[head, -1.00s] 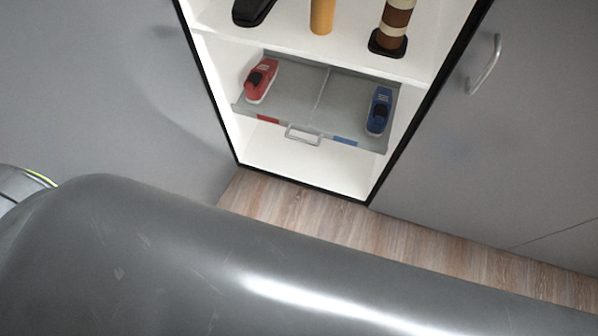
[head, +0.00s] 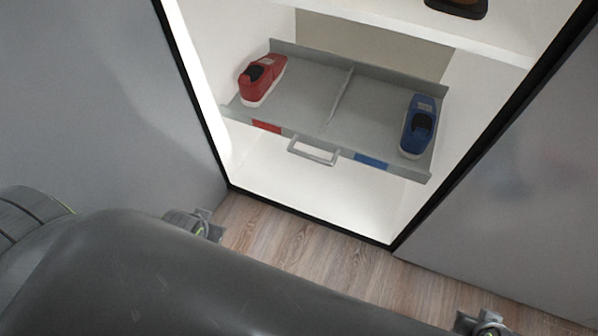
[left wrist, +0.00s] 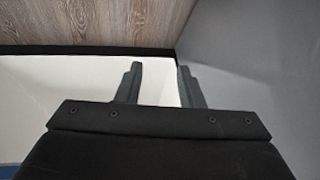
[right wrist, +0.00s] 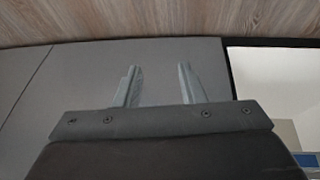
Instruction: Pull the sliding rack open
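The sliding rack (head: 310,98) is a grey tray low in an open white cabinet bay. A grey bar handle (head: 314,152) sits on its front edge, between a red label (head: 267,126) and a blue label (head: 371,161). A red shoe (head: 262,80) lies on its left half and a blue shoe (head: 419,127) on its right half. My left gripper (left wrist: 158,80) is open and empty; in the head view it shows below left of the bay (head: 208,224). My right gripper (right wrist: 157,82) is open and empty, at the lower right of the head view (head: 482,324). Both are apart from the handle.
Grey panels flank the bay, on the left (head: 100,100) and the right (head: 510,190). A white shelf (head: 400,30) is above the rack, with a dark-based item (head: 457,8) on it. Wooden floor (head: 310,240) lies in front. My own arm or body covers the lower left.

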